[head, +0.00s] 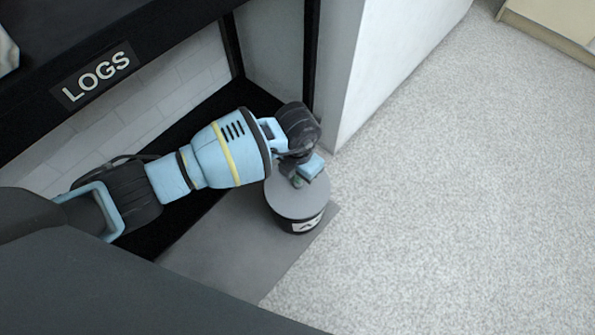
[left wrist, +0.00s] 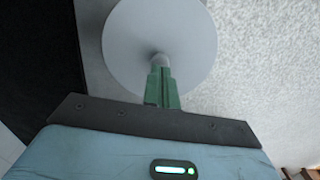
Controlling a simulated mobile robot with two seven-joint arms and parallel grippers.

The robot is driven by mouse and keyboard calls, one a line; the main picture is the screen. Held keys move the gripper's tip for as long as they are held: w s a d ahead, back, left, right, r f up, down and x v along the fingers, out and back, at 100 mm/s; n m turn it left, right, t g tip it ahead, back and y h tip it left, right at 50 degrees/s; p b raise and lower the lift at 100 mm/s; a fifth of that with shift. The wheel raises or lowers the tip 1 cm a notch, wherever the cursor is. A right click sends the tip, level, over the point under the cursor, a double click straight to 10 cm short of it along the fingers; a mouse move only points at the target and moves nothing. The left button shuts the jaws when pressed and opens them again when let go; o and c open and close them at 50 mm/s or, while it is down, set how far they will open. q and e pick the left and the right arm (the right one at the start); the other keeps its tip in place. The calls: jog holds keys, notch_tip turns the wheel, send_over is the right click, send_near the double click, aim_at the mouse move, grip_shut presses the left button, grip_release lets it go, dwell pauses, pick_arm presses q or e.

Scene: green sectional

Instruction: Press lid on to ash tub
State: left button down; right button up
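The ash tub (head: 301,228) is a dark round tub with a white label, partly in view in the head view. It stands on a grey mat beside the white wall end. The grey round lid (head: 296,203) sits over the tub's top, looking about level; I cannot tell whether it is fully seated. In the left wrist view the lid (left wrist: 135,40) is a pale disc with a small knob at its middle. My left gripper (left wrist: 160,72) points down at it, its green fingers close together on the knob. The tub is hidden there by the lid. My right gripper is not in view.
A black-framed log store with a LOGS sign (head: 96,76) stands to the left, close to my left arm. A white wall end (head: 375,70) rises just behind the tub. The grey mat (head: 225,250) is bare in front, and speckled carpet (head: 450,200) lies clear to the right.

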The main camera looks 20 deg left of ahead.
pick_arm(q)
jog(key=shift+f, duration=0.35)
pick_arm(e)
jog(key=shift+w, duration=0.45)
pick_arm(q)
jog(key=shift+f, duration=0.25)
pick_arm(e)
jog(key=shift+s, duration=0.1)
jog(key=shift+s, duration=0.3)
pick_arm(q)
jog(key=shift+r, duration=0.1)
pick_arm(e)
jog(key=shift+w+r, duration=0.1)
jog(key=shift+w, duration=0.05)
pick_arm(q)
jog(key=shift+r+p, duration=0.35)
jog(key=shift+p, duration=0.15)
jog(key=shift+r+p, duration=0.9)
jog(key=shift+r, duration=0.2)
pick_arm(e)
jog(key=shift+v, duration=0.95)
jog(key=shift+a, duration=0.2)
